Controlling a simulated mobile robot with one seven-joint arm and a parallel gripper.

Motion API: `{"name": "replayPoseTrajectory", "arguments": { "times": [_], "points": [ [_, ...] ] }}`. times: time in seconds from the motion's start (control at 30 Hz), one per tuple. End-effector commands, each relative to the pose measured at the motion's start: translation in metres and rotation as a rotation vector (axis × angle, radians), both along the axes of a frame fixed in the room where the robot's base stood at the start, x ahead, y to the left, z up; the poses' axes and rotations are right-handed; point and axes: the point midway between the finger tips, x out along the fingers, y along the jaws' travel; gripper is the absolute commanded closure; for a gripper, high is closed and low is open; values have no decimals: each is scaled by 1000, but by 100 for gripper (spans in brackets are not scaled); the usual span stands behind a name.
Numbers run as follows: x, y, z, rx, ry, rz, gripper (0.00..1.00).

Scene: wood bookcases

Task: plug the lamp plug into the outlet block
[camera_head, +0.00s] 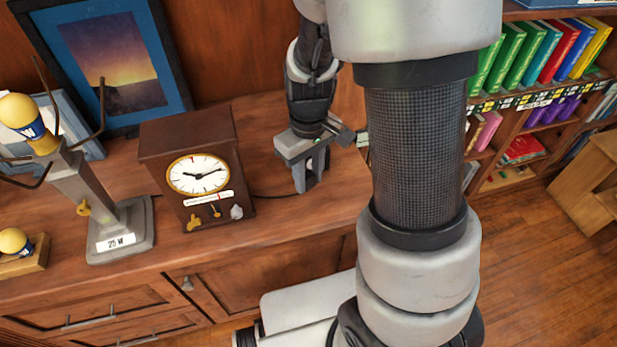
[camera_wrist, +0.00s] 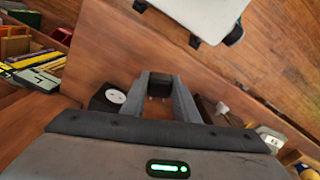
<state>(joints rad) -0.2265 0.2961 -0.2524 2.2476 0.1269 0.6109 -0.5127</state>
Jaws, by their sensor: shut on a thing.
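My gripper (camera_head: 307,180) points down over the cabinet top, to the right of the clock. In the wrist view my gripper (camera_wrist: 160,82) is shut on the lamp plug (camera_wrist: 159,88), a small dark piece between the fingers with two prongs showing. A dark cord (camera_head: 272,196) runs from behind the clock toward the gripper. The outlet block (camera_wrist: 113,95), dark with a round white socket face, is just left of the fingers in the wrist view, apart from the plug. I cannot make it out in the head view. The lamp (camera_head: 100,208) has a grey stand labelled 25 W.
A wooden clock (camera_head: 197,175) stands between lamp and gripper. A framed picture (camera_head: 112,62) leans behind. A yellow bulb on a wooden stand (camera_head: 22,262) is at the left. Bookshelves (camera_head: 540,95) are at the right. Bare cabinet top (camera_head: 285,225) lies in front of the gripper.

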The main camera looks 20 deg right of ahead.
Motion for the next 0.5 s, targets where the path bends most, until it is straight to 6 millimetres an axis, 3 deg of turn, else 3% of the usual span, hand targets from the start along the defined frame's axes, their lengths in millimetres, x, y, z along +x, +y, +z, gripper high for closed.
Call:
{"name": "replayPoseTrajectory", "arguments": {
  "times": [0.17, 0.5],
  "points": [
    [1, -2, -4, 0, 1, -13, 96],
    [21, -46, -71, -1, 2, -335, 96]
  ]
}}
